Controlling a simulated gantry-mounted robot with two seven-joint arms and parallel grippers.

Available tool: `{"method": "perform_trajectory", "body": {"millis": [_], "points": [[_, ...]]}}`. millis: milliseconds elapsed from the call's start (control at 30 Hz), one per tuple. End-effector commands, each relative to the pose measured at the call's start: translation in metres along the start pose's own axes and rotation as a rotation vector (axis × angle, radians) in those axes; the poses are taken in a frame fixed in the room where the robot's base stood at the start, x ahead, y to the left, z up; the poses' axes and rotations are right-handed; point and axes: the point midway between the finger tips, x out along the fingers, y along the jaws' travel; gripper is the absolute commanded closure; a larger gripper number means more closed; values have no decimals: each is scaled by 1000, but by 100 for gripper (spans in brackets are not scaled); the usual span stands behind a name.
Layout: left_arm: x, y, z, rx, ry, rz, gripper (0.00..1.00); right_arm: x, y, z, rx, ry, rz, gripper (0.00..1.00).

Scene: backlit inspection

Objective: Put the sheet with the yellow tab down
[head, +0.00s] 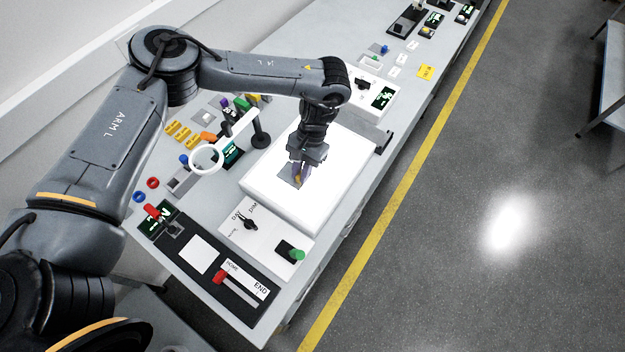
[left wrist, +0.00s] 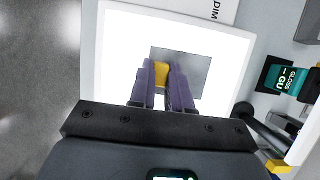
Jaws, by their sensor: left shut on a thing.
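The sheet (head: 286,182) is a small grey square lying flat over the glowing white light panel (head: 345,165). In the left wrist view the sheet (left wrist: 196,72) shows dark against the lit panel (left wrist: 120,45). Its yellow tab (left wrist: 161,74) is between the purple fingers of my left gripper (left wrist: 163,68). My left gripper (head: 299,172) points down over the panel and is shut on the tab. I cannot tell whether the sheet touches the panel or hovers just above it. The fingers hide part of the tab. My right gripper is not in view.
A ring magnifier (head: 207,160) on a black stand is left of the panel. A control box with a dial (head: 250,222) and a green knob (head: 297,254) sits in front of it. A red-handled slider (head: 220,277) is nearer. Several small parts stand at left. The panel's right side is bare.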

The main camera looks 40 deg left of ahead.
Motion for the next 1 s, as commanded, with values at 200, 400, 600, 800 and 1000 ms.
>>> {"method": "perform_trajectory", "body": {"millis": [200,400,600,800,1000], "points": [[8,18,-23,1,-1,-1,100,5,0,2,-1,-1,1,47],[12,22,-29,1,-1,-1,100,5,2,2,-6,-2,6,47],[35,22,-38,1,-2,-2,100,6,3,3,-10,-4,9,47],[46,22,-43,1,-1,0,100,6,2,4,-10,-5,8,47],[46,21,-43,1,-1,0,100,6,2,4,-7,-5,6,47]]}}
